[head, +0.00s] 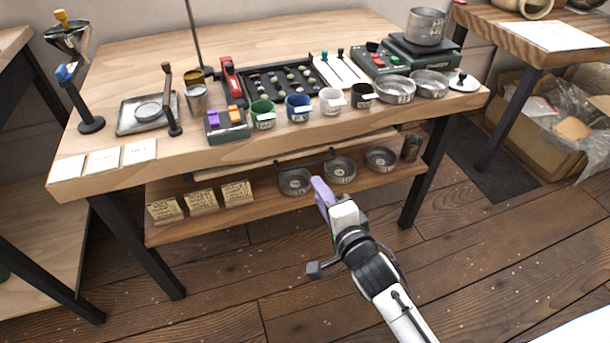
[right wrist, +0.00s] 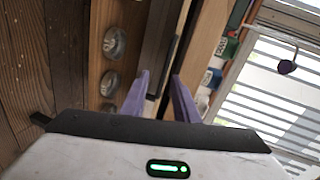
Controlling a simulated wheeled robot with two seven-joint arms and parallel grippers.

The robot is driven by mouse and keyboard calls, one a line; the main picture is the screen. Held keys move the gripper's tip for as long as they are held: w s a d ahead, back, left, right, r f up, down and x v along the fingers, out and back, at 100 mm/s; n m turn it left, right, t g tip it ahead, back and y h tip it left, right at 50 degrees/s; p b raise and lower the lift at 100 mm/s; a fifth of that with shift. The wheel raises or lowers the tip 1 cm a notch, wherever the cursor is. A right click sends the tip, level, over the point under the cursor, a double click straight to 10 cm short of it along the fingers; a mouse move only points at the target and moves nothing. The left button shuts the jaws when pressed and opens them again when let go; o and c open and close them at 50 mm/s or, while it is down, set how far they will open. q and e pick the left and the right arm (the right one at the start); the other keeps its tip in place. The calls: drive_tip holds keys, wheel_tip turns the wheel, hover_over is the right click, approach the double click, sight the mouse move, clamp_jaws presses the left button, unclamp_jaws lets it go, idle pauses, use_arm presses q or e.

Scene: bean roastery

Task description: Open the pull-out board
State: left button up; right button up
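The pull-out board (head: 215,174) is a light wooden strip under the front edge of the bench top. It looks pushed in, nearly flush below the top. A dark bar handle (head: 300,160) runs along its front, partly in shadow. In the right wrist view the dark handle (right wrist: 176,52) runs lengthwise just ahead of the gap between my fingertips. My right gripper (head: 320,188), with purple fingers, is in front of and below the board. In the wrist view the right gripper (right wrist: 160,76) is open, with nothing between its fingers. My left gripper is not in view.
The lower shelf (head: 265,208) holds several round tins (head: 295,181) and labelled bags (head: 201,201), close behind my right gripper. The bench top (head: 185,150) carries cups, a sample tray and scales. Black legs (head: 425,180) stand at both ends. The floor in front is clear.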

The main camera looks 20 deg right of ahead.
sight(305, 163)
drive_tip(key=shift+m, duration=0.7)
drive_tip(key=x, duration=0.3)
drive_tip(key=r+b+x, duration=0.1)
drive_tip(key=x, duration=0.3)
drive_tip(key=b+x, duration=0.1)
drive_tip(key=x, duration=0.3)
drive_tip(key=shift+w+r, duration=0.2)
drive_tip(key=shift+w, duration=0.15)
drive_tip(key=shift+s+f, duration=0.1)
clamp_jaws()
